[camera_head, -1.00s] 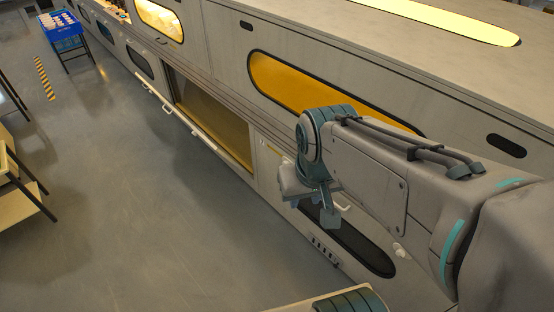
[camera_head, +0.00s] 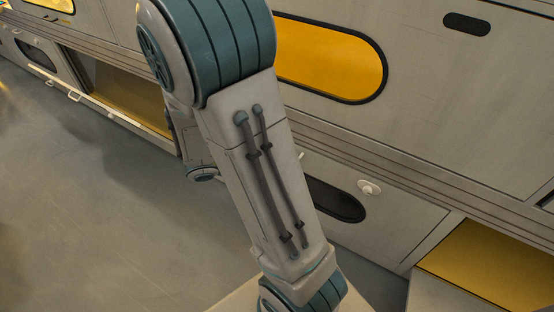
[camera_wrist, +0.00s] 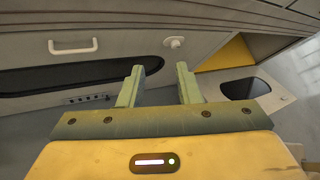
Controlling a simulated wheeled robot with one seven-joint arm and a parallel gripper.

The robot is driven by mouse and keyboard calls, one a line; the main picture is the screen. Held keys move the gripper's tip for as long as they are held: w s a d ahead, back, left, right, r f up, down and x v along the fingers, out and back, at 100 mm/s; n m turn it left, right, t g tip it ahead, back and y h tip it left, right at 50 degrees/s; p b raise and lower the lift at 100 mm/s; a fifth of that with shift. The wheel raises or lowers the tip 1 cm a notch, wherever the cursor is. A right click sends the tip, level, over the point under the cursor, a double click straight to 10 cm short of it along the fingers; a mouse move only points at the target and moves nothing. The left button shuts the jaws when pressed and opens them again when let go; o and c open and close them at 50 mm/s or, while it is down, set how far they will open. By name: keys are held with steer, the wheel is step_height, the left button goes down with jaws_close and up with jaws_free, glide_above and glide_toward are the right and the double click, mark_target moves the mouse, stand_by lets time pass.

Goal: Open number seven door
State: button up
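A closed grey lower door with a dark oval window (camera_head: 335,200) shows behind my arm in the head view. In the wrist view, the same kind of dark window (camera_wrist: 80,76) lies at left, with a white bar handle (camera_wrist: 73,47) above it. A round white knob (camera_wrist: 174,42) sits right of the handle; it also shows in the head view (camera_head: 369,187). I can read no door number. My gripper (camera_wrist: 159,78) is open and empty, with its fingertips below the knob in the picture and apart from the handle. The arm hides the gripper in the head view.
Right of the closed door is an open compartment with a yellow inside (camera_head: 490,262). Its dark-windowed panel (camera_wrist: 247,89) is lowered in the wrist view. Another lowered door with handles (camera_head: 75,95) juts out at left. The grey floor (camera_head: 90,200) at left is clear.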

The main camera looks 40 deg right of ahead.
steer(key=w+f+n+t+h+b, duration=0.1)
steer(key=w+f+n+t+b, duration=0.35)
steer(key=f+n, duration=0.45)
steer(key=w+f+n+t+h+b, duration=0.25)
steer(key=w+f+n+b, duration=0.2)
steer(key=f+n, duration=0.45)
steer(key=b+x, duration=0.3)
steer(key=x, duration=1.1)
steer(key=shift+w+f+t+y, duration=0.2)
steer(key=shift+w+t+y, duration=0.1)
steer(key=shift+w+y, duration=0.15)
steer(key=shift+a, duration=0.1)
jaws_close()
